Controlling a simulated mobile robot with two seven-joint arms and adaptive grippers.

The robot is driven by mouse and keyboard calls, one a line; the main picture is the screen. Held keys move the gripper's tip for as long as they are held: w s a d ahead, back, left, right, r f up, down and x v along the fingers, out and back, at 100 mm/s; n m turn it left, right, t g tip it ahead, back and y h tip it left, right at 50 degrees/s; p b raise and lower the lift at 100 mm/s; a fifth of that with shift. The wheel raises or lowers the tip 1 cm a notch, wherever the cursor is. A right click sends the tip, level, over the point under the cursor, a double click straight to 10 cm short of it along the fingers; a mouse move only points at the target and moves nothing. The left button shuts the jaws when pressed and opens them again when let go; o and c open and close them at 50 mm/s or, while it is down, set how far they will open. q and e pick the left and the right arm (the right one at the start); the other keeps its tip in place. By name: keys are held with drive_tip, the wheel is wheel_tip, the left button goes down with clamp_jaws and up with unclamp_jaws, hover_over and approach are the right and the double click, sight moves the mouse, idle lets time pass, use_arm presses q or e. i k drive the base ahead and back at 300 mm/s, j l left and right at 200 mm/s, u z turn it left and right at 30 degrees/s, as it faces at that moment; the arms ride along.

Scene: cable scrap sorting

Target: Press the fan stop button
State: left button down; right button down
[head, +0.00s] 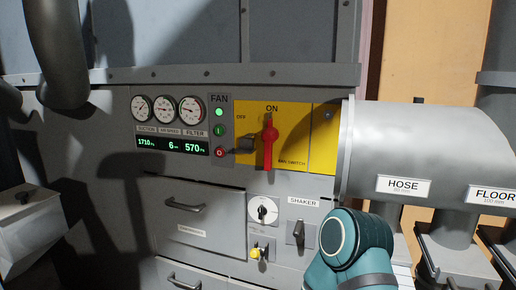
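The fan panel (219,98) is on the grey machine front, left of a yellow switch plate. It has a lit green lamp (219,112) at the top, a green button (219,130) below it, and a red button (219,152) at the bottom, which I take for the stop button. The red fan switch handle (268,145) stands upright under the word ON. A small dark block sits between the red button and the handle; I cannot tell what it is. A teal joint of my arm shows at the bottom right. Neither gripper shows.
Three gauges (165,109) and a lit display (172,144) reading 1710, 6 and 570 are left of the buttons. A drawer (200,208), a shaker switch (298,232) and a round knob (263,210) are below. A large grey duct (420,150) juts out at right.

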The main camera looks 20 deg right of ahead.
sight(220, 153)
drive_tip(key=i+j+z, duration=0.15)
drive_tip(key=i+z, duration=0.2)
drive_tip(key=i+j+z, duration=0.2)
drive_tip(key=z, duration=0.15)
